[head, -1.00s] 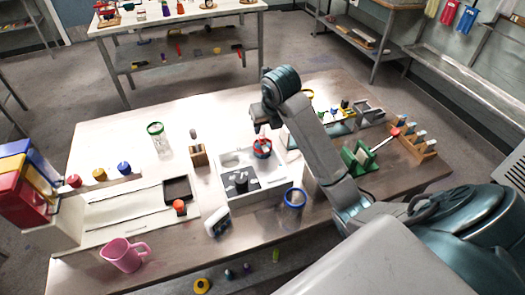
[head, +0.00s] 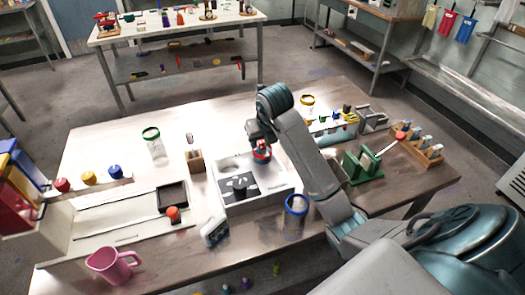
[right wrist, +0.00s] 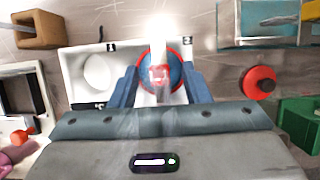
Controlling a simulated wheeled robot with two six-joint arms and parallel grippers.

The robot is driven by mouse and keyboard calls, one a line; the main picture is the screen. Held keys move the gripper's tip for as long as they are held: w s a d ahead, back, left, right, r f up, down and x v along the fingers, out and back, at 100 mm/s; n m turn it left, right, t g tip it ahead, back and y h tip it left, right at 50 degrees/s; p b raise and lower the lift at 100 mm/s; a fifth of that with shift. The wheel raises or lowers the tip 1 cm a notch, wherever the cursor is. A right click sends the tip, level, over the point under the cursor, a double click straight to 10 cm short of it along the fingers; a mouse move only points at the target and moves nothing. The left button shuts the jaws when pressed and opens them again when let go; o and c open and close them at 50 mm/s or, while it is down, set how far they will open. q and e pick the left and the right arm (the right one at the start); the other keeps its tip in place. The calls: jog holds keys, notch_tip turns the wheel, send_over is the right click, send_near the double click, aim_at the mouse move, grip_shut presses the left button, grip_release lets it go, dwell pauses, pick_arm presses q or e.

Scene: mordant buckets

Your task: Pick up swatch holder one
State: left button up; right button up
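A small round red-and-blue object (head: 261,154) sits at the back right part of a white tray-like unit (head: 262,195); I cannot tell if it is swatch holder one. In the right wrist view it appears as a blue round shape with a red rim (right wrist: 177,60), with a pale and red piece in its middle. My right gripper (head: 261,146) is right above it, pointing down. In the right wrist view the fingers of my right gripper (right wrist: 160,88) stand apart on either side of it, and no firm contact shows. My left gripper is not in view.
A wooden block (head: 195,161) stands left of the white unit. A blue-rimmed jar (head: 296,215) stands in front, a green rack (head: 364,165) to the right, and a green-rimmed glass (head: 154,143) at the left. A pink jug (head: 110,264) is at the front left.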

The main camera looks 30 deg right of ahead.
grip_shut()
